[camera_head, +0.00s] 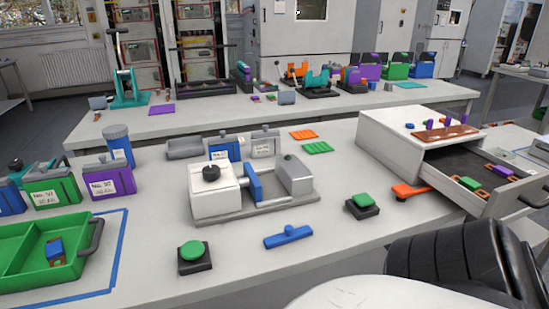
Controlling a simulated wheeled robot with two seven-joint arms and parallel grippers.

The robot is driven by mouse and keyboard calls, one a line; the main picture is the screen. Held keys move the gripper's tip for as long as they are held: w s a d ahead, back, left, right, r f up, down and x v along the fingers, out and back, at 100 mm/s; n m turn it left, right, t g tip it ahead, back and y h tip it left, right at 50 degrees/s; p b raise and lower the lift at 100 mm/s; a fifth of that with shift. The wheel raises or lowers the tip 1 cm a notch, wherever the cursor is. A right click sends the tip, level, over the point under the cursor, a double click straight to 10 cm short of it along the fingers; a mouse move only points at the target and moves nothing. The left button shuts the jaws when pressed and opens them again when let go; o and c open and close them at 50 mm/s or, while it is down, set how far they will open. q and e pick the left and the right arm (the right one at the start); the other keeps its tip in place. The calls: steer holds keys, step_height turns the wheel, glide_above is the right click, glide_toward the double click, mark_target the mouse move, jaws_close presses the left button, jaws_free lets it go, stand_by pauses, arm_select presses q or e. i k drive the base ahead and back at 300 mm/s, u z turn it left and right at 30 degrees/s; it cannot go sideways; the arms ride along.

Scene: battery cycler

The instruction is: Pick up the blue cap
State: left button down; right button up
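Several blue pieces are in view, and I cannot tell for sure which is the cap. A blue bar-shaped piece with a small raised knob (288,237) lies on the front of the near table, apart from other things. A small blue piece with some red (55,249) sits inside the green tray (84,262) at the left. A tiny blue piece (409,126) rests on top of the white drawer cabinet (392,148) at the right. Neither of my grippers is in view.
A white and grey press fixture (222,192) with a blue block stands mid-table. Green buttons on black bases (194,255) (362,205) flank the blue bar. The cabinet's drawer (480,180) is open.

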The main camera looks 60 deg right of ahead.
mark_target(290, 234)
steer(key=i, duration=0.45)
steer(key=z, duration=2.4)
steer(key=k, duration=0.45)
steer(key=i, duration=0.45)
